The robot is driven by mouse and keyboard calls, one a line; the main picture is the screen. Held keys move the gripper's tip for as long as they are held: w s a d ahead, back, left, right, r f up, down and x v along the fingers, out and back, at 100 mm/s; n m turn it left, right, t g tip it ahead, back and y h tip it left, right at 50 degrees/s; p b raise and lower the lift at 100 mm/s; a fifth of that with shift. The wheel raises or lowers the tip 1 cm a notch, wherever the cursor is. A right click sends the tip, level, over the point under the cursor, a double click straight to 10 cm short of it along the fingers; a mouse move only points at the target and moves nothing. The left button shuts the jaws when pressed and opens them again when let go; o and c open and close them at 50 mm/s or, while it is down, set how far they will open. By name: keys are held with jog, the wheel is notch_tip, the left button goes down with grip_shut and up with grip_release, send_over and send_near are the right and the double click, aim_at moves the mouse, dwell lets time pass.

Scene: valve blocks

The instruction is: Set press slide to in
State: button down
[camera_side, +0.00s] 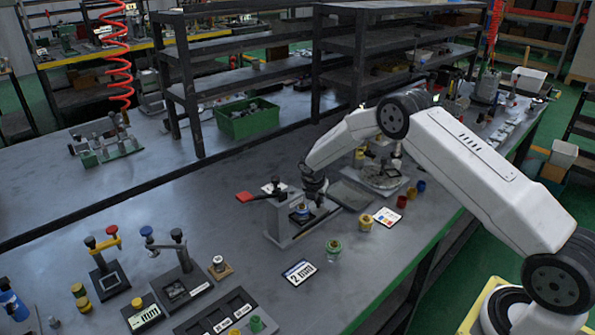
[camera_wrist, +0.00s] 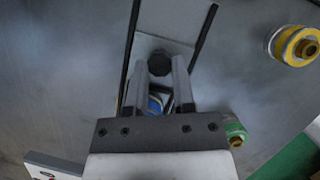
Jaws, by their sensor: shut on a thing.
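The press (camera_side: 283,238) is a grey fixture on the bench with a red-tipped lever at its left. My gripper (camera_side: 314,188) is over the press, pointing down. In the wrist view, my gripper (camera_wrist: 160,75) has its two fingers on either side of a dark round knob (camera_wrist: 159,62), which looks like the knob of the press slide, and is shut on it. The knob sits above a light plate between two dark rails. A blue and yellow part (camera_wrist: 154,104) shows between the fingers, and also in the press in the side view (camera_side: 302,211). How far in the slide stands is unclear.
A green-topped part (camera_side: 333,247) and a "2" card (camera_side: 299,271) lie in front of the press. A yellow part (camera_side: 366,222), a coloured card (camera_side: 387,217) and a red cup (camera_side: 401,202) stand to the right. Lever fixtures (camera_side: 176,285) stand at front left.

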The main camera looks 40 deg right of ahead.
aim_at(314, 214)
jog(key=shift+c, duration=2.3)
grip_release()
jog(key=shift+d, duration=0.1)
jog(key=v, duration=0.8)
